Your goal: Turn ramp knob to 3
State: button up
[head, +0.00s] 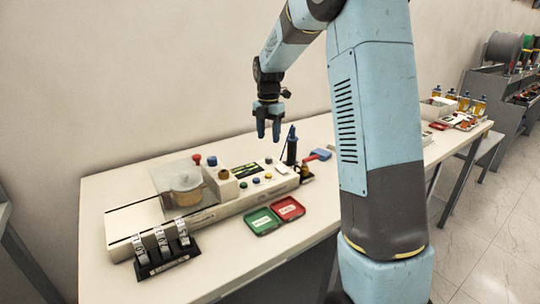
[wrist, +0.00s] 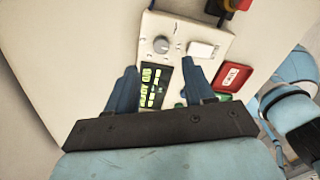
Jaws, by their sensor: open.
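In the wrist view a round grey knob (wrist: 161,45) with a pointer mark sits on a light panel (wrist: 180,25) of the long beige machine (head: 215,205). Small scale marks ring it, but I cannot read its setting. A white rocker switch (wrist: 201,50) is to its right, and a dark display (wrist: 152,84) with green-yellow text is below it. My gripper (head: 268,134) is open and empty, pointing down above the machine's right part. In the wrist view its two blue fingers (wrist: 160,78) flank the display, apart from the knob.
A red tray (head: 289,208) and a green tray (head: 262,221) lie in front of the machine. A dark blue upright tool (head: 291,146) stands close to the right. A clear cover (head: 176,178) and a rack of labelled parts (head: 163,249) are at the left.

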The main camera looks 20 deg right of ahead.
aim_at(269, 157)
notch_tip(269, 157, down, 8)
jog(key=shift+f, duration=0.2)
dwell(0.3)
jog(key=shift+r, duration=0.1)
grip_shut()
